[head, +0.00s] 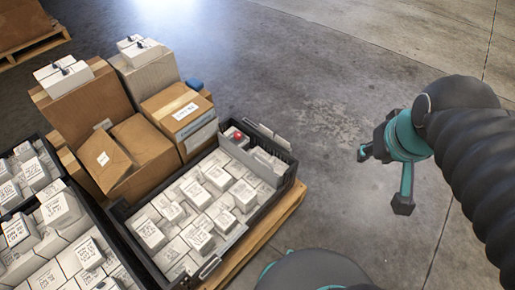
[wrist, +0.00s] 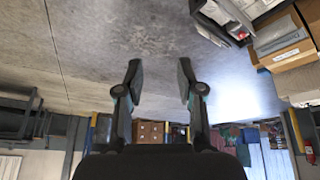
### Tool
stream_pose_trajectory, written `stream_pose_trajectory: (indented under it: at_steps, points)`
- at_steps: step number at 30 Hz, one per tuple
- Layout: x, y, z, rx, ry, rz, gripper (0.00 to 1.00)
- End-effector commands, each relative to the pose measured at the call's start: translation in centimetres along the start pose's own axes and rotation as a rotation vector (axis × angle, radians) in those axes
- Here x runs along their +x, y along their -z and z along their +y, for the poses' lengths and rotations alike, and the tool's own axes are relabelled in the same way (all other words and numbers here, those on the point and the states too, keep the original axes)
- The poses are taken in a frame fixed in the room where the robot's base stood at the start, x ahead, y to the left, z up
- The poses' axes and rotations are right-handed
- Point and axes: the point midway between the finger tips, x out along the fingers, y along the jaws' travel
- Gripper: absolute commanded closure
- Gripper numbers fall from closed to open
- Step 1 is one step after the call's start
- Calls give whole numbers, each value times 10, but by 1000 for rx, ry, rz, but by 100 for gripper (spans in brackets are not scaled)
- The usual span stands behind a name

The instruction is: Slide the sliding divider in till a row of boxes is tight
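A dark crate (head: 135,247) full of white labelled boxes (head: 200,222) stands at the right of the load in the head view. A pale grey plate (head: 252,163), which looks like the sliding divider, stands inside its far right end. I cannot tell whether it touches the boxes. A red round thing (head: 238,136) is near its far end. My gripper (head: 383,180) hangs over the floor, well right of the crate, with its fingers spread. In the wrist view my gripper (wrist: 158,82) is open and empty, with bare floor beyond it.
Brown cartons (head: 135,150) are stacked behind the crate, with more crates of white boxes (head: 60,210) at left. The crate rests on a wooden pallet (head: 275,218) whose edge sticks out. Concrete floor (head: 330,90) is clear between load and arm.

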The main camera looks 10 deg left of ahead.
Motion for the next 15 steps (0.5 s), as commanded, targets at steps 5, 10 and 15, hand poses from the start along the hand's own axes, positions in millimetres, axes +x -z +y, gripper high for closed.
stream_pose_trajectory:
  at_steps: [5,10,15]
  points:
    - [38,38,-29,-172,21,-71,63]
    - [79,71,-66,-337,35,-128,63]
    - [128,94,-110,-503,47,-182,63]
